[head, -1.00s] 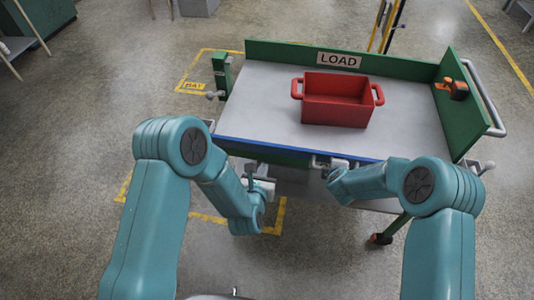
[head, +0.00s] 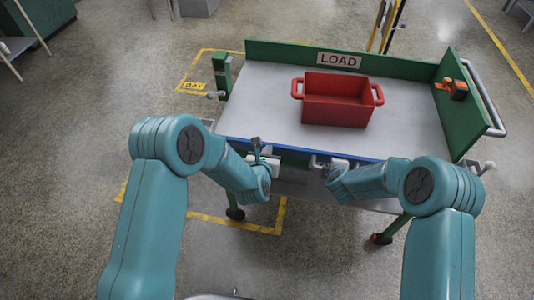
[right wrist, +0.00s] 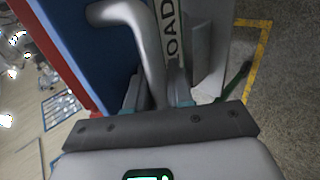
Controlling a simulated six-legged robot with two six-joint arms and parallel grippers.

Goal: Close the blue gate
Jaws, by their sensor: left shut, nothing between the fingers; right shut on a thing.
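The blue gate (head: 305,153) shows in the head view as a blue strip along the cart's near edge; I cannot tell its full angle. In the right wrist view a blue panel (right wrist: 95,45) with a red border fills the upper left. My right gripper (head: 322,163) is at the cart's near edge, shut on a grey bent handle (right wrist: 148,50), which passes between its fingers (right wrist: 155,98). My left gripper (head: 257,144) is shut and empty at the near edge, left of the right one; its wrist hides part of the gate.
A red bin (head: 337,103) stands on the grey cart deck (head: 260,100). Green boards (head: 290,55) wall the back and right; an orange latch (head: 457,90) is on the right board. A green post (head: 222,72) stands at the left corner. Open floor lies left.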

